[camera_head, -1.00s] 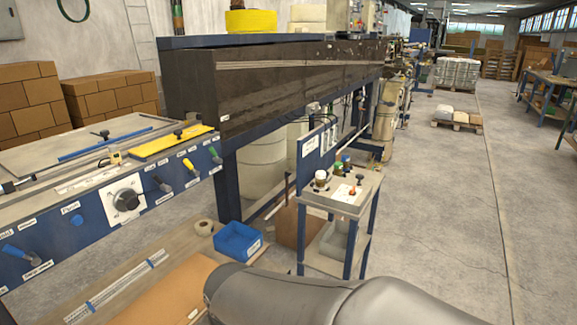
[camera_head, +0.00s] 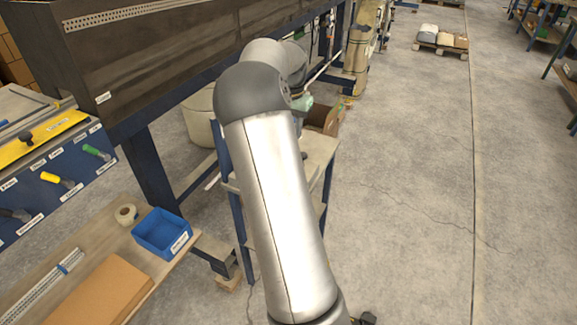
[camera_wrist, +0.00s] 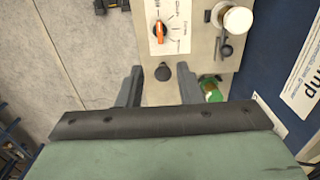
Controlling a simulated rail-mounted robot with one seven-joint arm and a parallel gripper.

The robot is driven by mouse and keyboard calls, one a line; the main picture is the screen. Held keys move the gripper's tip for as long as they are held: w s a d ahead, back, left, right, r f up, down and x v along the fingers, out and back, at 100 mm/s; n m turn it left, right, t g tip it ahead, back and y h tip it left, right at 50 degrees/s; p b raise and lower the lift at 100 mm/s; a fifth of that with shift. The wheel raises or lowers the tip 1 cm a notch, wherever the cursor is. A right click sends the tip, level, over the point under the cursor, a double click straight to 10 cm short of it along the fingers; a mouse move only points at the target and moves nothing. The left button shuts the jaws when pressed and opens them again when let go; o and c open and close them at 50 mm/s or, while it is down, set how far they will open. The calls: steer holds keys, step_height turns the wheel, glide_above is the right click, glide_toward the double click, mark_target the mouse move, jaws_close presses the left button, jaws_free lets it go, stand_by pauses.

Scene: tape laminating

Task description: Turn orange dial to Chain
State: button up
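The orange dial (camera_wrist: 159,31) sits on a white labelled plate (camera_wrist: 171,12) in the wrist view. The labels around it are too small to read surely, so I cannot tell its setting. My gripper (camera_wrist: 160,70) is open, its two dark fingers spread, below the dial in the picture. A black knob (camera_wrist: 163,73) shows between the fingertips; the fingers look apart from it. The dial is hidden in the head view, where my arm covers much of the small side table (camera_head: 318,158).
A blue upright panel (camera_wrist: 262,112) borders the table.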

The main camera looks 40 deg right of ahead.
step_height(320, 180, down, 17)
steer(key=shift+f+p, duration=0.15)
steer(key=shift+p, duration=1.1)
jaws_close()
